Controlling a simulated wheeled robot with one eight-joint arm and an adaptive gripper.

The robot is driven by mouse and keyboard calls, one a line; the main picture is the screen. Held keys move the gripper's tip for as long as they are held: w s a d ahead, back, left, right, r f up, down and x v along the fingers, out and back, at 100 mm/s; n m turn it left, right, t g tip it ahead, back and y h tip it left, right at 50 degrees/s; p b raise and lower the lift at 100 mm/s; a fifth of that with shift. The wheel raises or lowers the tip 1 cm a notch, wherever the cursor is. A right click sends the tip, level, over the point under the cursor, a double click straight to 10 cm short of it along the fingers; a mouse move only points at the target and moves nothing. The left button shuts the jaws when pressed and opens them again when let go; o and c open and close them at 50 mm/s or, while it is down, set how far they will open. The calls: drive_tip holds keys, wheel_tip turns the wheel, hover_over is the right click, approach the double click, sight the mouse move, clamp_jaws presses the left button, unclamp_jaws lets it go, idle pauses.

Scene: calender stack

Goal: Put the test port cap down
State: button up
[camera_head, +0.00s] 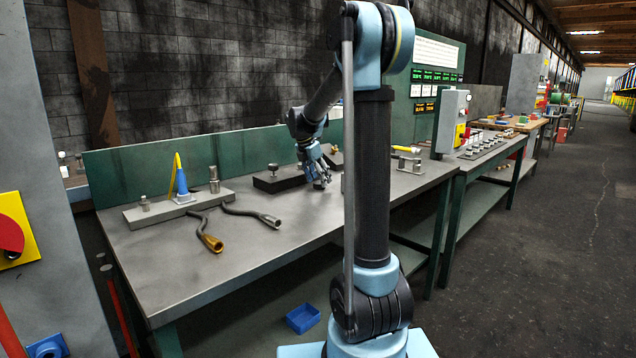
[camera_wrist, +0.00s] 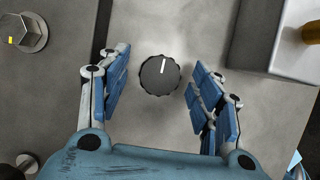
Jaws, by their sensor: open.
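A round dark cap with a knurled rim and a white mark, which looks like the test port cap (camera_wrist: 159,75), lies flat on the grey metal bench (camera_head: 200,255). My gripper (camera_wrist: 158,66) is open above it, with one finger on each side. In the wrist view a gap shows between the cap and each finger. In the head view my gripper (camera_head: 321,184) is low over the middle of the bench, pointing down. The cap cannot be made out there.
A black block (camera_head: 278,181) is just left of my gripper. A blue bin (camera_head: 302,318) sits below.

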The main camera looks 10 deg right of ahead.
drive_tip(key=v, duration=1.2)
drive_tip(key=shift+r, duration=0.15)
